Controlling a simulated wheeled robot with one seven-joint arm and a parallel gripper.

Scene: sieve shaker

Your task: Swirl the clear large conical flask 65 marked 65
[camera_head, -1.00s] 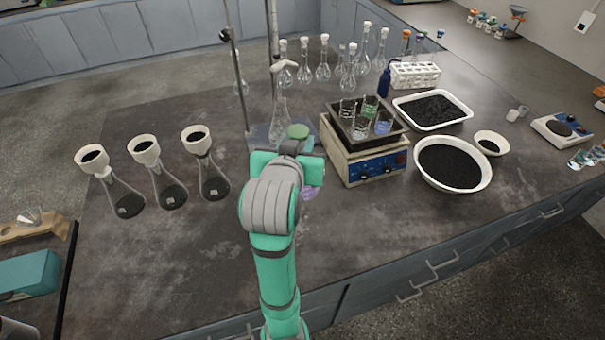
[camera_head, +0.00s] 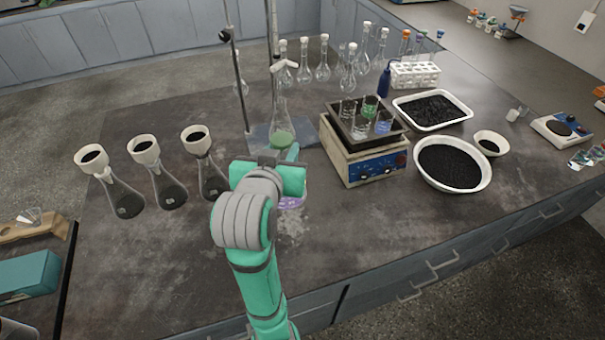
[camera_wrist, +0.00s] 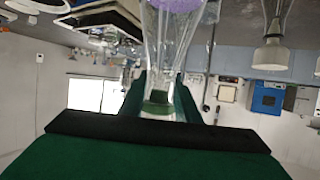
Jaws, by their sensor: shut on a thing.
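My gripper (camera_head: 283,163) is shut on the neck of a clear conical flask that holds purple liquid (camera_head: 290,203). In the wrist view the two fingers of my gripper (camera_wrist: 160,92) stand either side of the clear glass neck, and the flask (camera_wrist: 172,40) widens towards the top edge with purple in it. My gripper and wrist hide much of the flask in the head view. No number can be read on it. I cannot tell whether its base touches the bench.
A flask with green liquid (camera_head: 282,136) stands by the metal stand (camera_head: 238,80) just behind my gripper. Several funnel-topped flasks (camera_head: 170,192) stand to the left. A hotplate box (camera_head: 365,165) with beakers stands right. The bench (camera_head: 370,240) in front is clear.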

